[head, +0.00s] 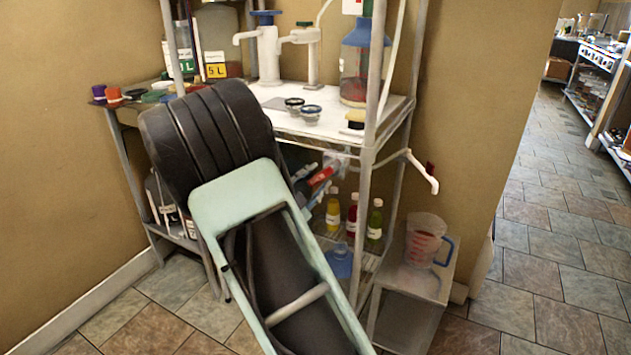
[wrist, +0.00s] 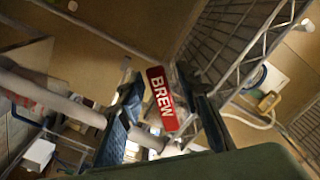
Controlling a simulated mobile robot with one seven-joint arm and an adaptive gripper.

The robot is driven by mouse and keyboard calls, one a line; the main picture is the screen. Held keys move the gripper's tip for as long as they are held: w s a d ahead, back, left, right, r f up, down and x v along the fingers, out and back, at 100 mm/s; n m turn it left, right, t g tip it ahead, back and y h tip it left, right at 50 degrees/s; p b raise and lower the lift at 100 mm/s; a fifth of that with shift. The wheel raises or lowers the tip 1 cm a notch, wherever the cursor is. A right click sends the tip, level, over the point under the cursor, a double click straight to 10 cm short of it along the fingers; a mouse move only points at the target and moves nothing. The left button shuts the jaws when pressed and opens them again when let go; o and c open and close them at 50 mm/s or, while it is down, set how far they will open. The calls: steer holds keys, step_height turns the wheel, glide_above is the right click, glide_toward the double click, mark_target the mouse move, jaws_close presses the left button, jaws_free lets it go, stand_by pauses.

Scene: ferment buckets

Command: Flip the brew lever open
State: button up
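The brew lever (wrist: 161,98) shows in the wrist view as a red tag with white BREW lettering. The fingers stand apart, with gaps beside the tag. I cannot tell whether the tag lies between the fingertips or beyond them. In the head view my arm covers most of my gripper. A small red piece shows just right of the arm, under the upper shelf, and may be the same tag.
A metal rack holds a white shelf (head: 277,122) with a blue-capped jug (head: 362,62) and a white pump (head: 268,55). Small bottles (head: 333,212) stand below. A white spout (head: 422,172) juts right, above a measuring jug (head: 424,240) on a low stand. Tiled floor (head: 545,262) is clear at right.

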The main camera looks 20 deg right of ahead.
steer(key=shift+c, duration=0.7)
jaws_close()
steer(key=shift+s+d+f+n+p, duration=0.1)
steer(key=shift+s+f+n+p, duration=0.15)
steer(key=shift+n, duration=0.45)
steer(key=shift+o, duration=0.7)
jaws_free()
steer(key=v, duration=1.2)
